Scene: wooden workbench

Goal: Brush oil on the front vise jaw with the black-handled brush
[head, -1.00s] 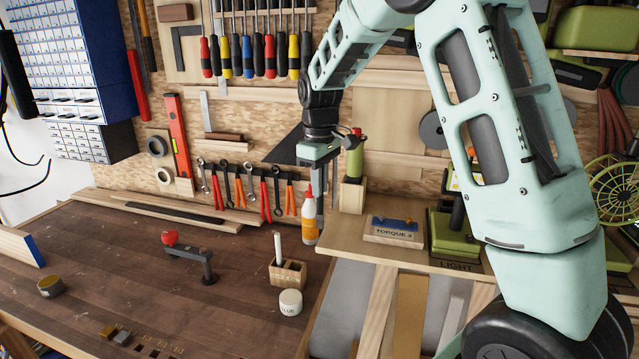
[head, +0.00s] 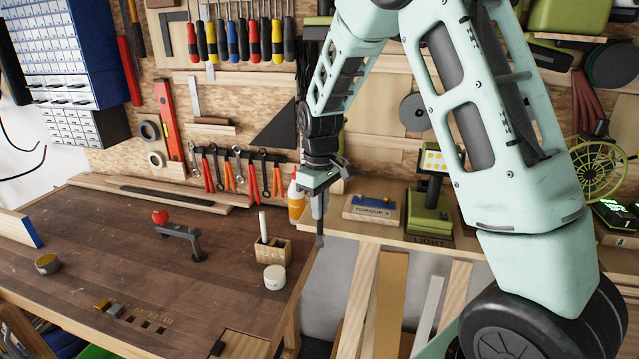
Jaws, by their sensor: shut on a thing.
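My gripper (head: 320,196) points down near the right end of the workbench, beside the wooden holder. It is shut on a thin, dark, upright thing (head: 320,238), which looks like the black-handled brush; its handle is mostly hidden by the gripper. A pale-handled tool (head: 263,226) stands in the wooden holder (head: 274,252). A pale wooden part with a dark knob beside it, perhaps the front vise jaw (head: 246,345), shows at the bench's front edge, cut off by the picture. A small open tin (head: 47,263), perhaps oil, stands at the left.
A white jar (head: 274,278) stands in front of the holder, and an orange-and-white bottle (head: 296,202) behind my gripper. A red-knobbed clamp (head: 180,236) rises mid-bench. The workbench (head: 110,235) is clear around it. A green lamp (head: 430,205) stands on the right shelf.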

